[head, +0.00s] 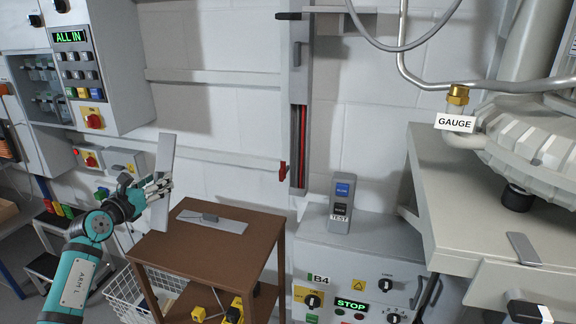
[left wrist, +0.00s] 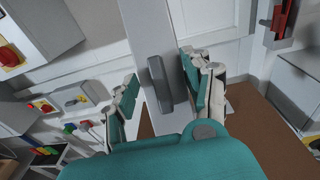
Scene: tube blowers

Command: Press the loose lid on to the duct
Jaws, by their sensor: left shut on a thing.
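A long flat grey lid (head: 161,176) with a raised darker handle is in my left gripper (head: 157,187), upright and slightly tilted, above the left side of a brown table. In the left wrist view the fingers of the gripper (left wrist: 160,95) stand on either side of the lid's handle (left wrist: 158,84). Exactly where they touch is hard to tell. The vertical grey duct (head: 306,172) is on the white wall to the right, clear of the lid. Its lower part is open, showing red and dark cables (head: 299,135); its upper part looks covered. My right gripper is not in view.
Another grey plate with a handle (head: 228,224) lies on the brown table (head: 185,247). A red handle (head: 283,171) sticks out beside the duct. A grey TEST device (head: 342,204) stands on the B4 cabinet (head: 310,241). The wall between lid and duct has horizontal rails (head: 215,77).

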